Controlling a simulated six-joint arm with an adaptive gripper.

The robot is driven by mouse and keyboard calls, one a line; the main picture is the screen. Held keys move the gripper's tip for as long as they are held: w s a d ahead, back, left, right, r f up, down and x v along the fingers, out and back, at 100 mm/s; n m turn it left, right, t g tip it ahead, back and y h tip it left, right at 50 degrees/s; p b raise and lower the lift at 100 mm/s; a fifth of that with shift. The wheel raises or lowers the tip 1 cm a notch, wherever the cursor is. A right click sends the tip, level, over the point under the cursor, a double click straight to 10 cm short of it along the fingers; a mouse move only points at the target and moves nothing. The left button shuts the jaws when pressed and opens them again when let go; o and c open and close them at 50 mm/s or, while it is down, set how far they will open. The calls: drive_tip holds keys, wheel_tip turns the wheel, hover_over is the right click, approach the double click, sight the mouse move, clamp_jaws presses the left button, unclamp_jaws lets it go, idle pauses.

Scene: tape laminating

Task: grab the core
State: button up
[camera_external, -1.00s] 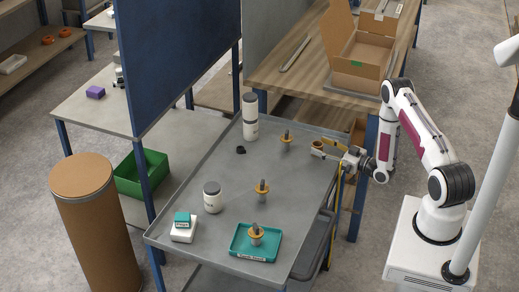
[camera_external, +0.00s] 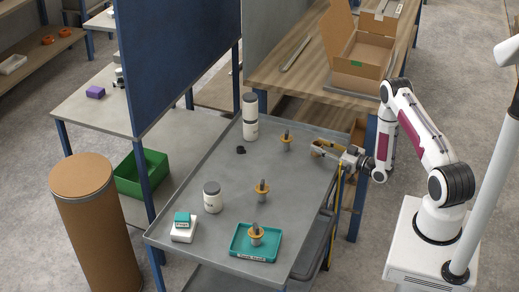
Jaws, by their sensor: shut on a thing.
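My gripper (camera_external: 328,149) is at the right edge of the grey cart top, reaching in from the right. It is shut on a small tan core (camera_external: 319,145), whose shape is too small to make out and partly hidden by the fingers. Left of it, a dark peg with an orange collar (camera_external: 286,141) stands upright on the cart, apart from the gripper. A similar peg with an orange collar (camera_external: 262,190) stands mid-cart. Another one (camera_external: 256,235) stands in a teal tray (camera_external: 237,254) at the front.
The grey cart top (camera_external: 225,158) has a raised rim. It bears a tall white canister (camera_external: 250,128), a small black object (camera_external: 240,150), a grey-lidded jar (camera_external: 213,203) and a white device with a teal top (camera_external: 184,232). A wooden bench (camera_external: 300,85) with an open cardboard box stands behind.

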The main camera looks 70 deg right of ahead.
sight(321, 145)
drive_tip(key=shift+r, duration=0.1)
drive_tip(key=shift+r, duration=4.9)
